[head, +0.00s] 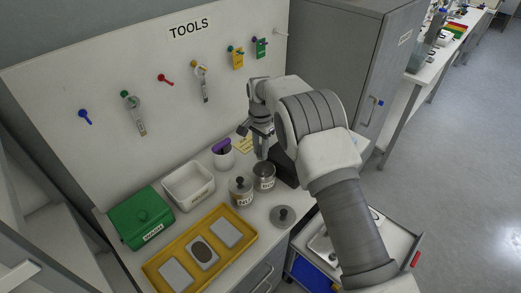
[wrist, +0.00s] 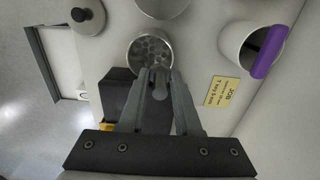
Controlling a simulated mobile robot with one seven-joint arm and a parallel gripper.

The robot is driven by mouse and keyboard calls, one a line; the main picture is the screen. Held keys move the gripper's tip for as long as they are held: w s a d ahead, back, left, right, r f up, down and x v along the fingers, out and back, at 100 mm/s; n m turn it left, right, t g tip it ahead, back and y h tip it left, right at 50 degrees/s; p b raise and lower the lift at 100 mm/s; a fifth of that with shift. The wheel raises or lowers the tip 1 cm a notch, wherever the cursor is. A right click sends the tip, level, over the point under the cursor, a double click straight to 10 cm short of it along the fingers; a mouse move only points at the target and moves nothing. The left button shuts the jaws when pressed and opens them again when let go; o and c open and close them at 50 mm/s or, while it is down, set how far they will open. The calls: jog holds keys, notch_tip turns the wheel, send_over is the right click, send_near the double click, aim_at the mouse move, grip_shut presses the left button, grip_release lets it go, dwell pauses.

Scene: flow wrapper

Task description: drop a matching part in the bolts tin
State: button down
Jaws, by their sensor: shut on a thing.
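Two metal tins stand side by side on the bench, with labels too small to read surely. The right tin (head: 264,183) is open; the wrist view shows this open tin (wrist: 133,62) with several round grey pieces inside. The left tin (head: 241,197) has its lid on, and its edge shows in the wrist view (wrist: 162,8). A loose round lid (head: 282,215) lies on the bench; it also shows in the wrist view (wrist: 88,14). My gripper (head: 262,150) is above the open tin, pointing down. Its fingers (wrist: 159,82) are shut on a small grey part, mostly hidden between them.
A cup with a purple item (head: 223,158), a white bin (head: 188,186), a green box (head: 140,218) and a yellow tray (head: 160,287) stand to the left. A yellow job card (wrist: 222,91) lies near the cup. The tool board (head: 100,80) rises behind.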

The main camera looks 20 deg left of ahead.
jog(key=shift+f+b, duration=1.8)
jog(key=shift+f, duration=0.9)
jog(key=c, duration=0.5)
grip_release()
jog(key=shift+r, duration=0.1)
jog(key=shift+r+p, duration=2.15)
jog(key=shift+r, duration=2.35)
